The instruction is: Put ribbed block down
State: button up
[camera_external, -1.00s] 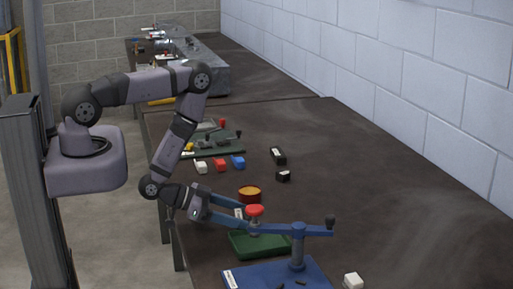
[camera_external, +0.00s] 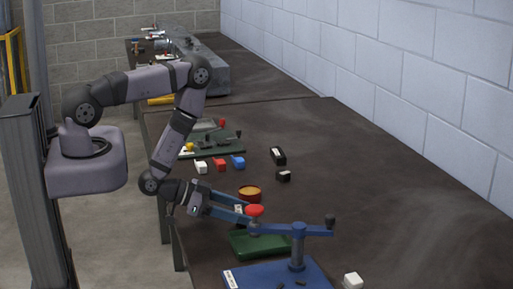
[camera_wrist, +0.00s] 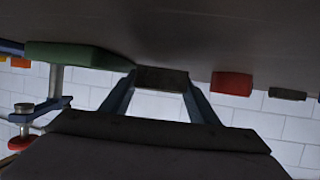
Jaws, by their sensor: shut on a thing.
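The ribbed block, dark and grey-brown, shows in the wrist view (camera_wrist: 162,78) between the two blue fingers of my gripper (camera_wrist: 160,84). My gripper is shut on it. A small pale patch shows between the fingers there, and the block itself is mostly hidden. I cannot tell whether the block touches the bench top.
White (camera_external: 201,167), red (camera_external: 219,165), blue (camera_external: 238,162) and black (camera_external: 278,156) blocks lie farther back. The bench's right side is clear.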

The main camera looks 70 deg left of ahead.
aim_at(240, 210)
notch_tip(240, 210, up, 8)
jog(key=shift+f+p, duration=0.25)
jog(key=shift+p, duration=0.75)
jog(key=shift+r+p, duration=0.7)
jog(key=shift+p, duration=0.05)
jog(key=shift+f, duration=0.1)
